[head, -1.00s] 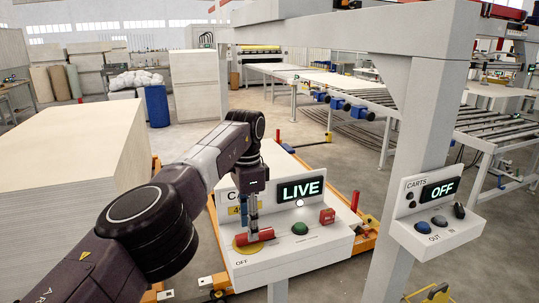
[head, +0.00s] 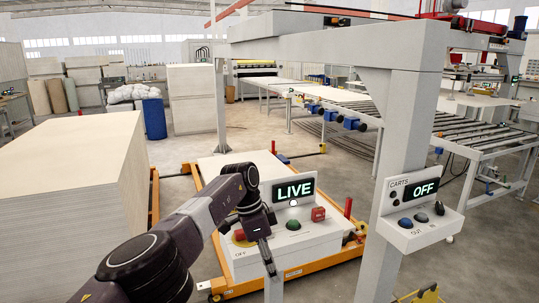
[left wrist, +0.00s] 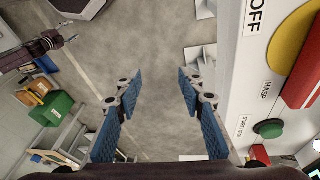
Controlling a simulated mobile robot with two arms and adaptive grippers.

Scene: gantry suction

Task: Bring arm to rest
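My left arm (head: 215,205) reaches in from the lower left. My left gripper (head: 269,262) points down in front of the near face of the control box (head: 320,243), apart from the red handle (head: 239,236). In the left wrist view the gripper (left wrist: 158,79) is open, its blue-padded fingers wide apart over bare floor with nothing between them. The yellow disc (left wrist: 289,45) and red handle lie to the right in that view. A dark arm part (left wrist: 45,44) at upper left there looks like my right arm; its fingers are too small to judge.
The control box carries a LIVE display (head: 293,190), a green button (head: 293,225) and a red block (head: 318,214). A CARTS box (head: 420,213) reading OFF hangs on the grey post (head: 398,150). A pale board stack (head: 70,180) stands left.

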